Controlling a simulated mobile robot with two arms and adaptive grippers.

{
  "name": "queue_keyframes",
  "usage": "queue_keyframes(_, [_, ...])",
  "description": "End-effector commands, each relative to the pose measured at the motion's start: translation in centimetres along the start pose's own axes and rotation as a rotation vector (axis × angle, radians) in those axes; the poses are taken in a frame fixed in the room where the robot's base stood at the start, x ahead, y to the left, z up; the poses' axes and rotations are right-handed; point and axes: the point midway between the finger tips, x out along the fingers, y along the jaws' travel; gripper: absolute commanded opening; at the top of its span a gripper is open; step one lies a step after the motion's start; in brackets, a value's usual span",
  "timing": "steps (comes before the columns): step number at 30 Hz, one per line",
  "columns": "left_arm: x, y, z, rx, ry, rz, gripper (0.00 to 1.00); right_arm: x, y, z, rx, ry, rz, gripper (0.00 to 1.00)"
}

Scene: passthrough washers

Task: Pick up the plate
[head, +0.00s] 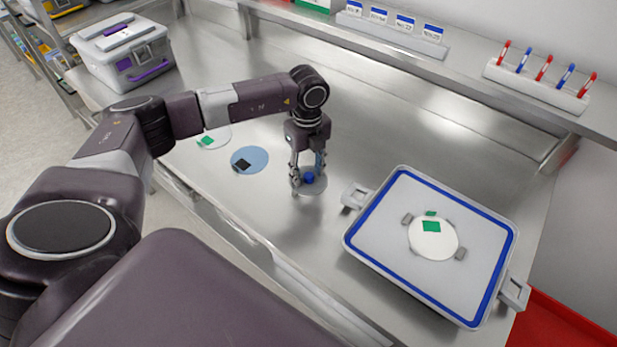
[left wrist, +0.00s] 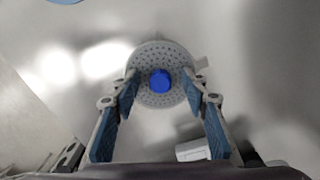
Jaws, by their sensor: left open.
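A round grey perforated plate with a blue knob at its centre lies on the steel bench under my left gripper; the plate (head: 318,188) is partly hidden by the fingers in the head view. In the left wrist view the plate (left wrist: 150,57) shows almost whole, with its blue knob (left wrist: 160,80) between the fingertips. My left gripper (head: 308,180) points down and is open, with one finger on each side of the knob. In the left wrist view the left gripper (left wrist: 163,88) has blue-padded fingers. I cannot tell whether they touch the knob. My right gripper is not in view.
A blue disc (head: 255,166) with a black patch and a white disc (head: 218,143) with a green patch lie left of the plate. A blue-rimmed tray (head: 392,272) holding a white disc (head: 422,247) stands at the right. A lidded grey box (head: 110,70) stands at the back left.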

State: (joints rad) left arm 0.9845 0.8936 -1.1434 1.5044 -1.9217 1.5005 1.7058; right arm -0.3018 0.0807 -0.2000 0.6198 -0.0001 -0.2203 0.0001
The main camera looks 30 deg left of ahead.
Motion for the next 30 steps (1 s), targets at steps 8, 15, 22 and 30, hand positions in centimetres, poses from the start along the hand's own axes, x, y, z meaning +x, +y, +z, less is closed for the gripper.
queue_keyframes(8, [0.0, 0.0, 0.0, 0.000, 0.000, 0.000, 0.18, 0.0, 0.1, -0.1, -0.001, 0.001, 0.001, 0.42])
queue_keyframes(15, [-0.1, 0.0, 0.0, 0.000, 0.000, 0.000, 0.00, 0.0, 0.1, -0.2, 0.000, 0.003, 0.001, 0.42])
queue_keyframes(22, [-0.2, 0.0, 0.0, 0.000, 0.000, -0.001, 0.00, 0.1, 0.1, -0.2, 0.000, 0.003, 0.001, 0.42])
queue_keyframes(30, [-2.5, -0.1, 0.1, 0.000, -0.001, -0.004, 0.00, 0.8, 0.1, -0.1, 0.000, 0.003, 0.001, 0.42])
